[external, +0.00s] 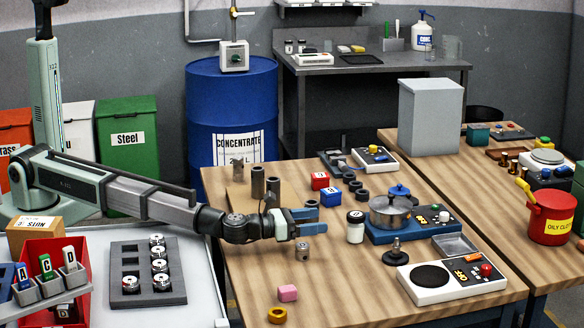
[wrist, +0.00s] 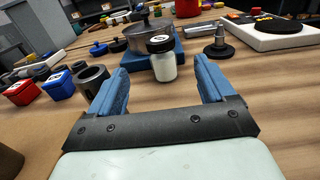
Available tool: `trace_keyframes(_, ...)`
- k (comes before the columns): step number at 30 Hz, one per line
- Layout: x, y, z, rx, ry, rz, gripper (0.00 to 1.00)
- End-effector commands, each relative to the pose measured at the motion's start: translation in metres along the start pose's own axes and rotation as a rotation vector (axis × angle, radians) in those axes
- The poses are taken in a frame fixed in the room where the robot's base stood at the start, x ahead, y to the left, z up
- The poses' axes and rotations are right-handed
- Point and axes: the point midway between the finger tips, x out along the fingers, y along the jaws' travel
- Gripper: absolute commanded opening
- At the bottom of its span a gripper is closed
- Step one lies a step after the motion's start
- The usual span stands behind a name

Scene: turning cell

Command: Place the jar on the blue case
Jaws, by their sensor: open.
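The jar (external: 355,227) is white with a black lid and stands upright on the wooden table. It also shows in the wrist view (wrist: 163,62), beyond and between my fingertips. The blue case (external: 390,236) is a low blue unit with a control panel, just right of the jar; a metal pot (external: 389,213) sits on its left part. The blue case shows behind the jar in the wrist view (wrist: 134,65). My gripper (external: 314,219) is open and empty, left of the jar, with its blue fingers pointing toward it. A gap separates the fingertips from the jar.
A white unit with a black disc (external: 452,283) and a dark knobbed stand (external: 395,252) are in front of the case.

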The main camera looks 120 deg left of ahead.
Motion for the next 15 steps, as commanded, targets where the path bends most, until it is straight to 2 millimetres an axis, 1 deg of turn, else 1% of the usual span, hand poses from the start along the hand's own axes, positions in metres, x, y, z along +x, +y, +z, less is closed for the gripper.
trace_keyframes(5, 0.000, 0.000, 0.001, 0.000, 0.000, 0.000, 0.82)
trace_keyframes(8, 0.000, 0.000, 0.005, 0.000, 0.000, 0.000, 0.82)
trace_keyframes(11, 0.000, 0.000, 0.015, -0.002, 0.000, 0.000, 0.82)
trace_keyframes(15, 0.000, 0.000, 0.033, -0.002, -0.001, 0.000, 0.82)
